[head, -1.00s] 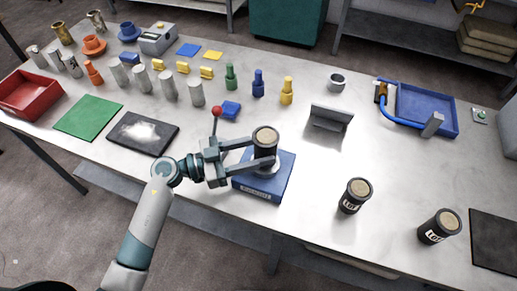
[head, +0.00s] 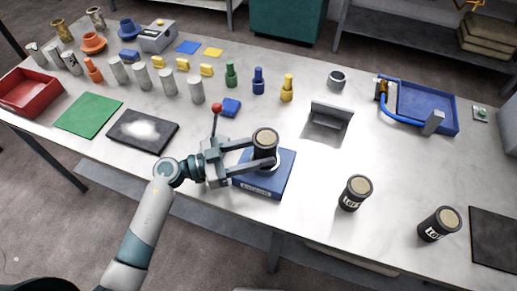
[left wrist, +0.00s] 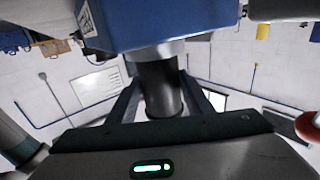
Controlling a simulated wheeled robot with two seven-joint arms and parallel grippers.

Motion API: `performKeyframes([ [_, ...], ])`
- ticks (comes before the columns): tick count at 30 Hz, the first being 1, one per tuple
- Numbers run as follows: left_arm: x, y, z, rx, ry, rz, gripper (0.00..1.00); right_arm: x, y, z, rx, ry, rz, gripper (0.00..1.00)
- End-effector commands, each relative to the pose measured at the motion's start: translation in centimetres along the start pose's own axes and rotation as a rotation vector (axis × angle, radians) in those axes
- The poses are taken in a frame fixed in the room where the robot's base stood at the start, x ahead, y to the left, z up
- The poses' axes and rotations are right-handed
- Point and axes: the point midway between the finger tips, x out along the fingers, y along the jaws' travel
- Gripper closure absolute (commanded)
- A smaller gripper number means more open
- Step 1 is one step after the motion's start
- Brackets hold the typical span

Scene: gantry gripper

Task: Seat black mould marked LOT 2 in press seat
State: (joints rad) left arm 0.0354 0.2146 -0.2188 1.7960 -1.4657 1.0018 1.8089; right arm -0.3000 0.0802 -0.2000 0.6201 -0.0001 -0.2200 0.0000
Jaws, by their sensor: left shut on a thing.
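My left gripper (head: 268,151) is shut on a black cylindrical mould (head: 265,147) with a tan top. The mould is upright over the blue press (head: 284,181), at its round silver seat (head: 266,170). The left wrist view, upside down, shows the mould (left wrist: 161,88) between the fingers, its end at the silver seat (left wrist: 158,50); whether it is fully down I cannot tell. No label on it is visible. Two more black moulds stand upright on the right (head: 354,193) (head: 439,224), with white labels starting LOT; their numbers are unclear. My right gripper is not in view.
A red-knobbed lever (head: 216,112) rises beside my gripper. A grey angled stand (head: 330,118) is behind the press to the right. A dark powdery mat (head: 128,142) and a green mat (head: 88,117) lie left. Table right of the press is clear up to the moulds.

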Motion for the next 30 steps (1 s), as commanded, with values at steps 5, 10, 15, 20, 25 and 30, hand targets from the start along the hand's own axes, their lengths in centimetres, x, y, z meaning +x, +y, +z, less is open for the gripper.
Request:
performKeyframes([
  [5,0.0,0.0,0.2,0.0,0.003,0.001,0.8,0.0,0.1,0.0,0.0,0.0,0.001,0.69],
  [10,0.0,0.0,0.6,0.001,0.002,0.001,0.8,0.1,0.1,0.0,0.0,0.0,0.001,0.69],
  [15,0.0,0.0,0.9,0.0,0.001,0.001,0.8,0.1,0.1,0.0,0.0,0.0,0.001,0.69],
  [20,0.0,0.0,1.0,0.001,0.002,0.001,0.32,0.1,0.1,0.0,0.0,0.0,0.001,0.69],
  [25,0.0,0.0,1.0,0.0,0.001,0.001,0.32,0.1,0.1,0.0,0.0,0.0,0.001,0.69],
  [30,0.0,0.0,1.2,-0.001,-0.001,0.001,0.32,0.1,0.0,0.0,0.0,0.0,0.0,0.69],
])
